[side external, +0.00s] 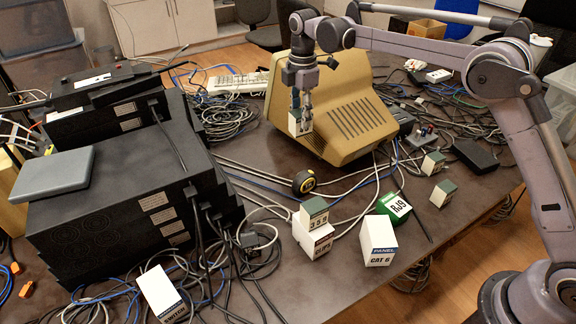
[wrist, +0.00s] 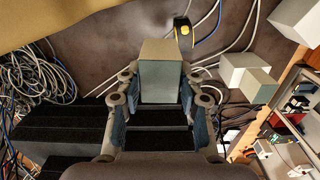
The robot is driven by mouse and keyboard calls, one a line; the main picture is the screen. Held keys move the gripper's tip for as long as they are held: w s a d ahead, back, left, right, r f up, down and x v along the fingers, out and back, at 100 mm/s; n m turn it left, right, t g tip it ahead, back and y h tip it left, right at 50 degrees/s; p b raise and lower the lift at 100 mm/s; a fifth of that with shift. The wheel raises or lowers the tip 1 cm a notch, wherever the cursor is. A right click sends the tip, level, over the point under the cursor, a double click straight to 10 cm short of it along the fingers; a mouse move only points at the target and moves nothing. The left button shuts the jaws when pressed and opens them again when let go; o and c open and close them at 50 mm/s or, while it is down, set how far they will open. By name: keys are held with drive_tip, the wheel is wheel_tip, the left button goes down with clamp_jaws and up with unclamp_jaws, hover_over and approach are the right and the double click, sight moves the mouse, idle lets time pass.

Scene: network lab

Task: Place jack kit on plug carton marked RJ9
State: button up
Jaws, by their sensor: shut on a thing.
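My gripper (side external: 301,103) is shut on a small pale box (side external: 300,123), apparently the jack kit, and holds it in the air in front of the beige monitor. In the wrist view the held box (wrist: 161,72) sits between the two fingers, its far end pointing away from me. The plug carton marked RJ9 (side external: 393,208), green with a white label, lies on the table to the lower right of my gripper, apart from it. Nothing shows on top of it. I cannot tell which pale box in the wrist view, if any, is this carton.
A beige monitor (side external: 345,108) stands behind the gripper. A small box marked 355 (side external: 314,213) sits on a white carton (side external: 312,239), beside the PANEL CAT 6 carton (side external: 379,241). Black stacked units (side external: 120,190) fill the left. Cables and a tape measure (side external: 304,182) lie between.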

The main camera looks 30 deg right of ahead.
wheel_tip(320, 180, up, 4)
drive_tip(key=shift+f, duration=0.25)
drive_tip(key=shift+s+d+r, duration=0.15)
drive_tip(key=shift+d, duration=0.3)
drive_tip(key=shift+s+d+r, duration=0.15)
drive_tip(key=shift+d, duration=0.25)
drive_tip(key=s+d+r, duration=0.3)
drive_tip(key=s+d, duration=0.8)
drive_tip(key=d, duration=0.3)
drive_tip(key=s+d+f, duration=0.2)
drive_tip(key=s+d, duration=0.2)
drive_tip(key=s, duration=0.7)
drive_tip(key=s+d+f, duration=0.2)
drive_tip(key=s+d, duration=0.2)
drive_tip(key=s, duration=0.6)
approach(395, 204)
drive_tip(key=shift+d+f+n, duration=0.1)
drive_tip(key=shift+f+n, duration=0.2)
drive_tip(key=shift+f, duration=1.55)
